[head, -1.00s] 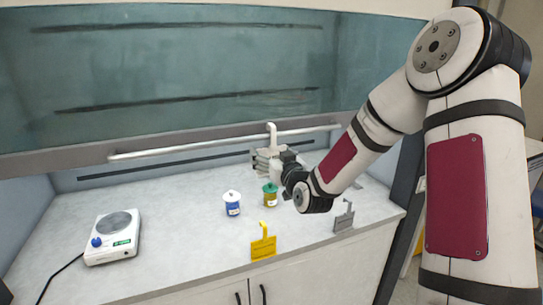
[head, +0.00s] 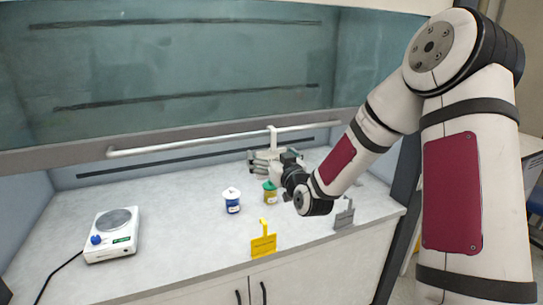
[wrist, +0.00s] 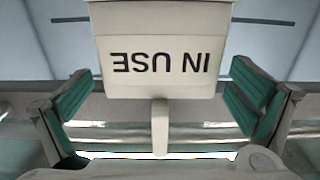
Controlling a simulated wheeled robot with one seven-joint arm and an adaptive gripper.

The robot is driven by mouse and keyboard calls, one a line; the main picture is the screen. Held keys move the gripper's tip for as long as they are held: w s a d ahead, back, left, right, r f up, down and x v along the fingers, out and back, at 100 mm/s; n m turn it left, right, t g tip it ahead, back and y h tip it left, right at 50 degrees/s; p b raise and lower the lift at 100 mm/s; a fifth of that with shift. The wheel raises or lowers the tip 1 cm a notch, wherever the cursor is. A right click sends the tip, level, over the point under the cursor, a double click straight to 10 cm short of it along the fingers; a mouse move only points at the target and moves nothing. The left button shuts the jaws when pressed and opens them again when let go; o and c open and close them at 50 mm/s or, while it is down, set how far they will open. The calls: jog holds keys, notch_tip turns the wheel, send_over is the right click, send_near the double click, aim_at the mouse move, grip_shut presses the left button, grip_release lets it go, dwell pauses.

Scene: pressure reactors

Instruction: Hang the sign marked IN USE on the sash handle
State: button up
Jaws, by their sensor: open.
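The white IN USE sign (wrist: 160,62) is upside down in the wrist view, its lettering facing the camera. Its stem (wrist: 160,128) crosses the pale sash handle bar. In the head view, the sign's white hook (head: 273,136) is over the sash handle (head: 215,141), and the sign appears to hang from it. My gripper (head: 264,161) is just below the handle, in front of the sign. Its green-padded fingers stand open on both sides of the sign, with gaps visible in the wrist view. Most of the sign is hidden behind my gripper in the head view.
A yellow sign (head: 263,243) and a grey sign (head: 344,216) stand at the worktop's front edge. A blue jar (head: 232,205) and a green-lidded yellow jar (head: 270,194) stand below my gripper. A hotplate (head: 112,236) is at the left. The worktop between is clear.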

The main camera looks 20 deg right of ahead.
jog(key=s, duration=0.7)
jog(key=shift+s, duration=0.25)
jog(key=s+a+r+g, duration=0.2)
jog(key=s+a+g, duration=0.1)
jog(key=s, duration=0.7)
jog(key=s+a+r+g, duration=0.1)
jog(key=s+a+g, duration=0.2)
jog(key=s, duration=0.8)
jog(key=s+a+r+g, duration=0.2)
jog(key=s+g, duration=0.4)
jog(key=s, duration=0.4)
jog(key=shift+s+a+r+b, duration=0.15)
jog(key=shift+a+r+b, duration=0.15)
jog(key=shift+a+b, duration=0.15)
